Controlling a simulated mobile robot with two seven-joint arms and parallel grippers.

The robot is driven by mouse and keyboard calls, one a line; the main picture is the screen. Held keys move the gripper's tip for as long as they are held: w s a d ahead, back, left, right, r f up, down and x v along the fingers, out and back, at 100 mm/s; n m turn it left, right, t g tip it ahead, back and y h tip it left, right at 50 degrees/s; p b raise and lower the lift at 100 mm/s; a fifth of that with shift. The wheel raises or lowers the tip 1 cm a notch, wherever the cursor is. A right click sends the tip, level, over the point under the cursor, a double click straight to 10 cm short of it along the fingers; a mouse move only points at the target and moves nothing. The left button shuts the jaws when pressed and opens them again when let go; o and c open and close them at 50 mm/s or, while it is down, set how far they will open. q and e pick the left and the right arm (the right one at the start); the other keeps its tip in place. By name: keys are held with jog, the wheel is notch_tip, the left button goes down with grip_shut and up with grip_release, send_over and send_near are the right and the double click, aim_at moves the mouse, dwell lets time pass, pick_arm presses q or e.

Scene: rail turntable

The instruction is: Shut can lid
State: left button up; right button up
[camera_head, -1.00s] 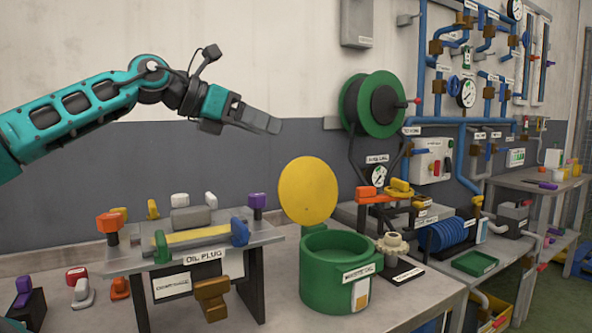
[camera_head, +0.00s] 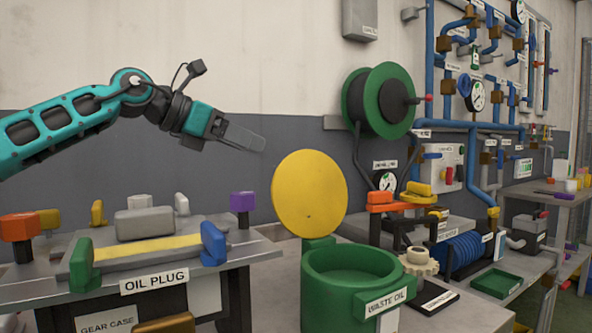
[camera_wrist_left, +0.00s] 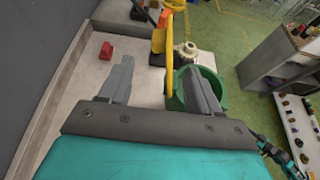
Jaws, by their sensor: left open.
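The waste oil can (camera_head: 345,290) is a green round can with a "WASTE OIL" label, standing on the bench. Its round yellow lid (camera_head: 310,195) stands upright at the back of the rim, so the can is open. My left gripper (camera_head: 245,138) is in the air to the left of the lid and above it, empty. In the left wrist view its two fingers (camera_wrist_left: 158,85) are spread apart. The green can (camera_wrist_left: 218,92) shows there partly behind the right finger, with the yellow lid (camera_wrist_left: 177,25) seen nearly edge-on.
The oil plug stand (camera_head: 150,255) with coloured handles is left of the can. A pale gear (camera_head: 418,262) and orange-and-yellow valve parts (camera_head: 400,198) stand close on its right. A green hose reel (camera_head: 380,100) is behind. The air above the can is clear.

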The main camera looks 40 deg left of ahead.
aim_at(297, 162)
pick_arm(q)
jog(key=p+x, duration=1.2)
jog(key=p, duration=0.2)
jog(key=shift+w+d, duration=0.1)
jog(key=shift+d, duration=0.05)
jog(key=shift+w+f+p, duration=0.1)
jog(key=shift+f+p, duration=0.05)
jog(key=shift+p, duration=0.15)
pick_arm(e)
jog(key=s+d+r+h, duration=0.1)
jog(key=d+r, duration=0.2)
jog(key=r, duration=0.7)
jog(key=shift+s+r, duration=0.25)
jog(key=shift+s, duration=0.1)
pick_arm(q)
jog(key=shift+c, duration=0.3)
pick_arm(e)
jog(key=shift+f, duration=0.1)
pick_arm(q)
jog(key=c, duration=0.4)
grip_shut()
pick_arm(e)
jog(key=shift+s, duration=0.1)
